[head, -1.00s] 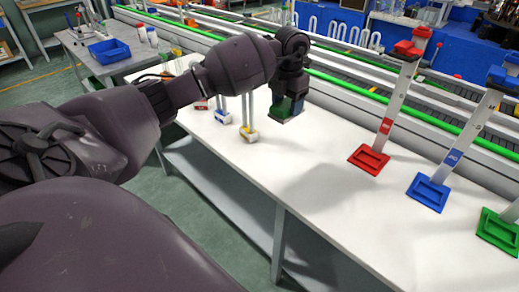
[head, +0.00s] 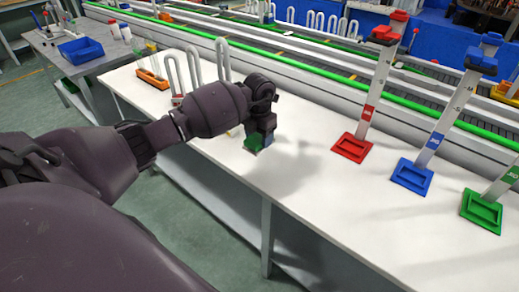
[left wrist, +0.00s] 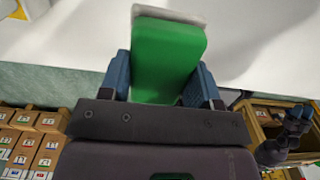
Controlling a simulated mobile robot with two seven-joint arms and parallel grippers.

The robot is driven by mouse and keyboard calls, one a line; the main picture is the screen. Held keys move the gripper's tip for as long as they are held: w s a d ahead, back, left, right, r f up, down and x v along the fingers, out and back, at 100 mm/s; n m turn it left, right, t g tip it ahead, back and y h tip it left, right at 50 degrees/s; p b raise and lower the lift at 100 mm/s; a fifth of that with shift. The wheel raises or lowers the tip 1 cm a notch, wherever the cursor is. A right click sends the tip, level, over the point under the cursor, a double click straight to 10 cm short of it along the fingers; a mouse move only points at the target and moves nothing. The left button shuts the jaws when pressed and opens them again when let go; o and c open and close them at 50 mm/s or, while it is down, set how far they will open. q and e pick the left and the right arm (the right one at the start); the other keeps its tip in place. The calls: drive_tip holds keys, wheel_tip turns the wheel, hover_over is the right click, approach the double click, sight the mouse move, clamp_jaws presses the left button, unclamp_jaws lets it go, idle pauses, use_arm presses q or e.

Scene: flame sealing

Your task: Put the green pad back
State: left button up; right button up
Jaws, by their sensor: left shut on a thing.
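The green pad (left wrist: 167,62) is a green block with a pale grey-white edge at its far end. My left gripper (left wrist: 163,84) is shut on it, with a blue finger on each side. In the head view the left gripper (head: 262,140) is low over the white table, left of the stands. Only a little of the green pad (head: 253,143) shows there. I cannot tell whether it touches the table. A stand with a green base (head: 482,211) is at the right edge, its top cut off.
A red-based stand (head: 352,148) and a blue-based stand (head: 412,176) stand left of the green one. Bent glass tubes (head: 195,67) and an orange rack (head: 152,79) are at the table's left end. Clear white table (head: 310,185) lies in front of the stands.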

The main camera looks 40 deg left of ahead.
sight(259, 157)
use_arm(q)
drive_tip(key=shift+f+b, duration=0.3)
drive_tip(key=shift+f, duration=2.25)
drive_tip(key=shift+f, duration=0.15)
drive_tip(key=o, duration=0.9)
